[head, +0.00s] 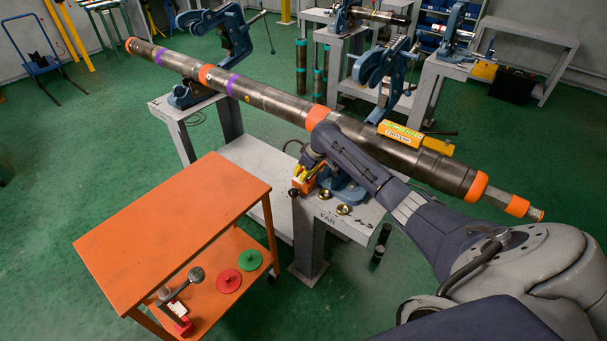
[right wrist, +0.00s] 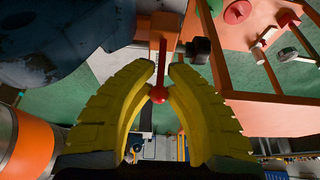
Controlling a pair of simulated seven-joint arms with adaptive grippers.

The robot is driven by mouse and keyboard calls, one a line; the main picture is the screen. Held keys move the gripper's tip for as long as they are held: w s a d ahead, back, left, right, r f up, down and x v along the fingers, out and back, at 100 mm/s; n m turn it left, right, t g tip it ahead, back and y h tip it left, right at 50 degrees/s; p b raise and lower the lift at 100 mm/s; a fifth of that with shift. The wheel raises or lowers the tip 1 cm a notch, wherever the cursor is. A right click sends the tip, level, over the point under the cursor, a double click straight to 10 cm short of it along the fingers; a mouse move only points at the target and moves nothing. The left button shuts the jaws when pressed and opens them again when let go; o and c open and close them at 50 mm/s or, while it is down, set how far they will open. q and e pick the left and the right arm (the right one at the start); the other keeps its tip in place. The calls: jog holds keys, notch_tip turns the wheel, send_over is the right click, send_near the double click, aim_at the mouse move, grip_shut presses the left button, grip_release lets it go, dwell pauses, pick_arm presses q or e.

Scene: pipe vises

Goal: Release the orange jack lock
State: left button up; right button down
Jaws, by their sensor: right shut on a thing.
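The orange jack lock (head: 304,182) sits by the blue vise on the grey stand, under the long pipe. In the right wrist view its orange-red lever (right wrist: 163,48) with a round red knob (right wrist: 158,94) runs down between my yellow fingers. My right gripper (right wrist: 165,72) is shut on this lever, with the fingertips on either side of it. In the head view my right arm covers most of the gripper and part of the vise. My left gripper is in neither view.
The long dark pipe (head: 270,98) with orange bands crosses the scene on two stands. An orange cart (head: 172,225) stands in front, with a red disc (head: 229,281), a green disc (head: 250,260) and tools on its lower shelf.

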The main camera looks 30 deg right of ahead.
jog(key=shift+w+g, duration=0.25)
jog(key=shift+g, duration=0.15)
jog(key=shift+w+a+f+g+h, duration=0.15)
jog(key=shift+g+h, duration=0.25)
jog(key=shift+g, duration=0.2)
jog(key=c, duration=1.4)
grip_release()
jog(key=shift+o, duration=0.2)
jog(key=v, duration=1.2)
